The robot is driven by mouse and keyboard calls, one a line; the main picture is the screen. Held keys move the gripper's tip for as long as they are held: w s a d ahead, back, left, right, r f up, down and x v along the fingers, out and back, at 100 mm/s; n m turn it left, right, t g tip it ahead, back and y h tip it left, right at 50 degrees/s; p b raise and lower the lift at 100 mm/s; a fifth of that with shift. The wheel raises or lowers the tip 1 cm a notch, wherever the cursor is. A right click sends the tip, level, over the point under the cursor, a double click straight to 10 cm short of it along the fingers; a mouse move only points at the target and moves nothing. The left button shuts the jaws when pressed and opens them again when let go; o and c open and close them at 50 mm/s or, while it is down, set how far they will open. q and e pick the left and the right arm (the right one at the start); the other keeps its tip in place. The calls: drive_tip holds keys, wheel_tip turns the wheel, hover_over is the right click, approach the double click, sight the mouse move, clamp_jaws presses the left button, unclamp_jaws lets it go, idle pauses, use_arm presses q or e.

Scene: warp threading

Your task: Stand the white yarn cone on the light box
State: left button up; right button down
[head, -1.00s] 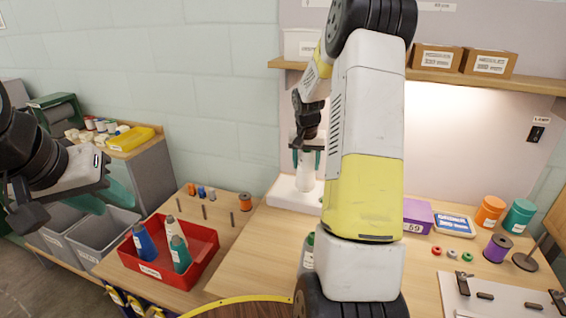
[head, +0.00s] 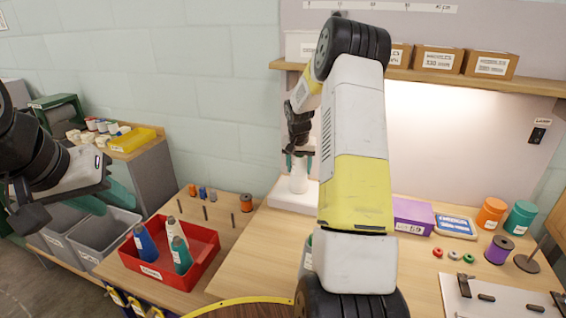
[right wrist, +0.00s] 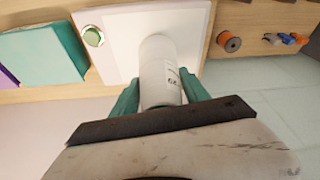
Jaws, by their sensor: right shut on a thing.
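The white yarn cone (head: 299,178) is upright at the white light box (head: 283,195) by the back wall. My right gripper (head: 300,158) is shut on the cone's upper part, pointing down. In the right wrist view the cone (right wrist: 160,72) is between the teal fingers (right wrist: 160,98), with its far end over the pale panel of the light box (right wrist: 110,45). I cannot tell whether its base touches the panel. My right arm hides part of the light box's right side in the head view. My left gripper (head: 104,203) is open and empty at the left.
A red tray (head: 198,268) holds a blue, a whitish and a teal cone. An orange spool (head: 246,203) stands left of the light box. A purple box (head: 412,215) stands to the right. A shelf with cartons (head: 437,59) runs above. Bare tabletop lies in front of the light box.

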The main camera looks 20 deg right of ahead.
drive_tip(key=c, duration=0.6)
unclamp_jaws()
drive_tip(key=shift+o, duration=0.2)
drive_tip(key=s+a+r+n, duration=0.1)
drive_tip(key=s+a+r, duration=0.25)
drive_tip(key=r, duration=0.55)
drive_tip(key=s+a+r, duration=0.2)
drive_tip(key=s+r, duration=0.2)
drive_tip(key=r, duration=0.4)
drive_tip(key=s+a+r+n+t+y, duration=0.1)
drive_tip(key=s+a, duration=0.3)
drive_tip(key=s, duration=0.5)
drive_tip(key=s+a+r+n+t+y, duration=0.1)
drive_tip(key=s+a+r+n, duration=0.1)
drive_tip(key=s+a, duration=0.3)
drive_tip(key=s+a+r+n+t+y, duration=0.1)
drive_tip(key=s+a, duration=0.3)
drive_tip(key=s, duration=1)
drive_tip(key=shift+a+r+n+t+y, duration=0.25)
drive_tip(key=shift+r+n, duration=0.25)
drive_tip(key=shift+r, duration=0.25)
drive_tip(key=shift+s, duration=0.1)
